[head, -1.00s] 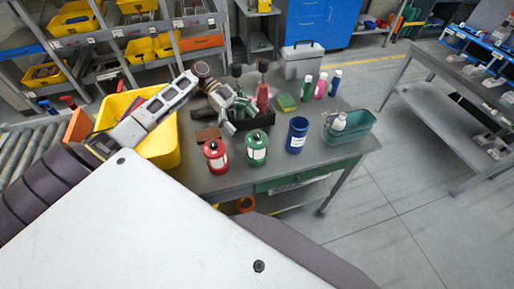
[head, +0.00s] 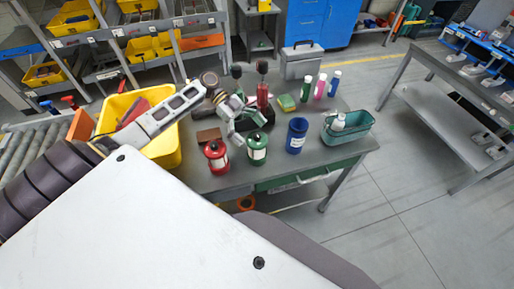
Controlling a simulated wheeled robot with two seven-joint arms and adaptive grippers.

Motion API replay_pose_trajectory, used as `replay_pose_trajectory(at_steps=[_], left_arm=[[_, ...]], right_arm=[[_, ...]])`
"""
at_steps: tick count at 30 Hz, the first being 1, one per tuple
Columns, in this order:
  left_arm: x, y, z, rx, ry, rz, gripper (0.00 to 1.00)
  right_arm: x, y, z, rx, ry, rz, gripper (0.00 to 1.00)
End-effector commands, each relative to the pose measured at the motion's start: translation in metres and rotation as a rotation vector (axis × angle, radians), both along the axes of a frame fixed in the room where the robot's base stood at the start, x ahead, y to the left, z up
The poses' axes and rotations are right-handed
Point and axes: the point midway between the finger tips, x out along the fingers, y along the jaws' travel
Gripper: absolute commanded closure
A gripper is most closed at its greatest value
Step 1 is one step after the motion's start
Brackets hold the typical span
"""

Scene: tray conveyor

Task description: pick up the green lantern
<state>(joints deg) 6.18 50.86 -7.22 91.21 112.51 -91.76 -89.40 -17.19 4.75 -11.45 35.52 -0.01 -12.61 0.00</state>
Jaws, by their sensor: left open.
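The green lantern (head: 257,152) stands upright on the grey workbench (head: 225,183) near its front edge, between a red lantern (head: 215,158) and a blue can (head: 296,136). My left gripper (head: 248,127) is open, just behind and above the green lantern's top. Whether its fingers touch the lantern's handle is too small to tell. The lantern's body is in plain sight. My right gripper is not in view.
Behind my gripper stand a red bottle (head: 262,88) and a dark holder, partly hidden. A green sponge (head: 287,103), several small bottles and a teal basket (head: 357,135) are to the right. A yellow bin (head: 165,150) is at the left.

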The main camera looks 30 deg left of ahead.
Motion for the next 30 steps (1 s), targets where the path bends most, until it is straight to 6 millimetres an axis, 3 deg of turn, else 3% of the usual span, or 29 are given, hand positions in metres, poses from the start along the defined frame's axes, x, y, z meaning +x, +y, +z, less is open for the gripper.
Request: replay_pose_trajectory(at_steps=[9, 25, 30], left_arm=[[-0.005, -0.026, -0.012, -0.001, 0.000, 0.000, 0.06], [-0.005, -0.028, -0.014, 0.000, -0.001, 0.000, 0.06], [-0.005, -0.028, -0.014, 0.000, 0.000, 0.001, 0.27]], right_arm=[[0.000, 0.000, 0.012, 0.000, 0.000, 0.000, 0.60], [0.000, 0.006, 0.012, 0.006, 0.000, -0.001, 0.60], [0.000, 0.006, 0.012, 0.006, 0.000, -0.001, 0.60]])
